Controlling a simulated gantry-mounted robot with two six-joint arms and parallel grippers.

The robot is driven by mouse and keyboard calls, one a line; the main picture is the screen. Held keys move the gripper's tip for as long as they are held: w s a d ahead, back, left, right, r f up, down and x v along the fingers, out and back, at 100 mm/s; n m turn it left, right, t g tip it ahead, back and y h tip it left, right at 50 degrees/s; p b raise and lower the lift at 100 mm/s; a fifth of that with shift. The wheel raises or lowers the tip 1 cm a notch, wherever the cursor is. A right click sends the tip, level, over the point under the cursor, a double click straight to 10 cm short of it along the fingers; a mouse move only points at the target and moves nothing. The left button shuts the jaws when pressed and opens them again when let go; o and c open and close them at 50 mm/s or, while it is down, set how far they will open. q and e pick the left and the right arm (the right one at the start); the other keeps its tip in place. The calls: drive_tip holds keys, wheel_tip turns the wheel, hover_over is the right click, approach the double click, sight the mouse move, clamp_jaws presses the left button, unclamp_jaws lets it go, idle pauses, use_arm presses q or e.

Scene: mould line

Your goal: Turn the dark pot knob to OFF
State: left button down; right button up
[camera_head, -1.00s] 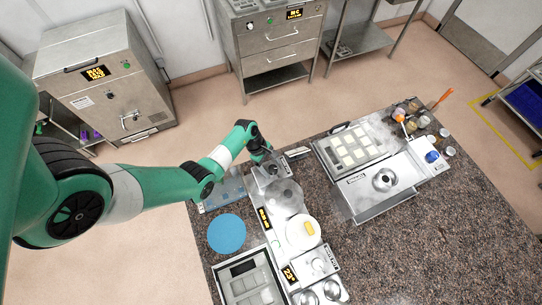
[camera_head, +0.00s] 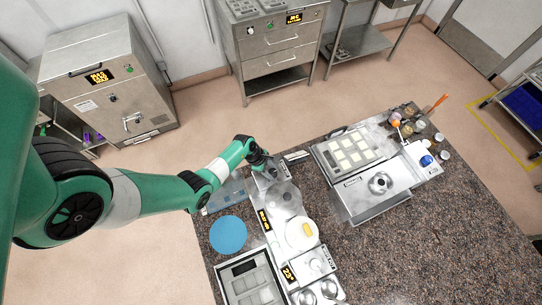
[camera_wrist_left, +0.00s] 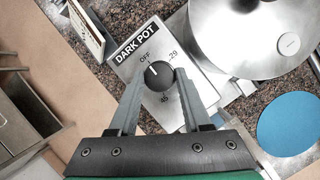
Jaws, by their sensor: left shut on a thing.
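The dark pot knob (camera_wrist_left: 158,75) is a round black dial with a white pointer line on a steel panel labelled DARK POT (camera_wrist_left: 138,42). Marks read OFF, 29 and 45 around it. The pointer line is on the side of the OFF mark (camera_wrist_left: 145,57). My left gripper (camera_wrist_left: 157,82) is shut on the knob, one finger on each side. In the head view my left gripper (camera_head: 263,164) is over the panel, and the knob is hidden there. The steel pot (camera_wrist_left: 245,38) stands beside the panel; in the head view it shows below the gripper (camera_head: 284,200). My right gripper is not in view.
A blue disc (camera_head: 228,235) lies on the speckled counter (camera_head: 425,235). A white round unit (camera_head: 300,234) and a tray of pale squares (camera_head: 350,150) stand nearby. The counter's right part is clear.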

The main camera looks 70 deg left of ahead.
use_arm(q)
drive_tip(key=shift+c, duration=1.8)
unclamp_jaws()
drive_tip(key=p+v, duration=0.2)
drive_tip(key=v, duration=0.3)
drive_tip(key=shift+r, duration=0.35)
drive_tip(key=v, duration=0.6)
drive_tip(key=shift+s+d, duration=0.1)
drive_tip(key=shift+s, duration=0.05)
